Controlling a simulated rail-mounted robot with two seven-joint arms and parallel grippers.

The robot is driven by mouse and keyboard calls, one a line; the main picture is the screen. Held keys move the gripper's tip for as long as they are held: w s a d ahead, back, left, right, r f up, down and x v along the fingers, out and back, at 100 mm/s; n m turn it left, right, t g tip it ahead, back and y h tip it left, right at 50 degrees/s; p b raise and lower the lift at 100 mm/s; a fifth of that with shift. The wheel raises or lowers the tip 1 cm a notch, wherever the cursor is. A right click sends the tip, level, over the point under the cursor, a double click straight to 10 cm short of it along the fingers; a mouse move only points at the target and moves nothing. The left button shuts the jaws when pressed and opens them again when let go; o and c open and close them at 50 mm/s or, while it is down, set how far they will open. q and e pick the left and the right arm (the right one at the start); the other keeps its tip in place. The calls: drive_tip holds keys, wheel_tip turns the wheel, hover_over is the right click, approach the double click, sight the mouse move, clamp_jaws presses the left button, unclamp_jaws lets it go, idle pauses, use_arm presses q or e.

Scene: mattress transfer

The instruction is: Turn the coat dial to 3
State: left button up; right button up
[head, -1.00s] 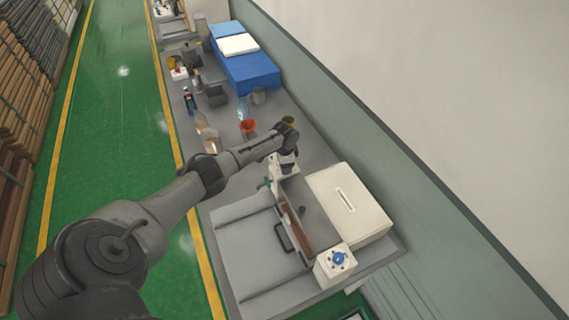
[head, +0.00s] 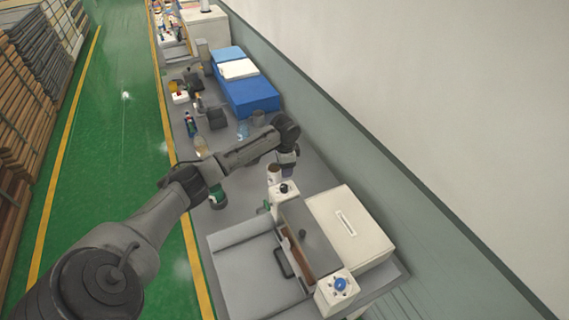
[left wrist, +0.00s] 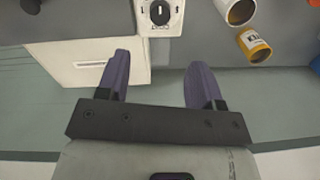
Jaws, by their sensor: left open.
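A black round dial (head: 284,188) sits on a small white box (head: 277,197) at the far end of the grey machine. In the left wrist view the dial (left wrist: 160,12) shows a white pointer line standing roughly upright in the picture; its scale marks are too small to read. A blue knob (head: 340,284) is on another white box at the machine's near end. My left gripper (head: 288,172) is open and empty, just beyond the black dial and apart from it. In the left wrist view its purple fingers (left wrist: 158,60) are spread below the dial. My right gripper is out of view.
A cream box (head: 352,226) stands right of the machine, by the wall. Blue boxes (head: 250,97) and bottles stand farther back on the bench.

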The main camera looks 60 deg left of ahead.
use_arm(q)
drive_tip(key=shift+r, duration=0.75)
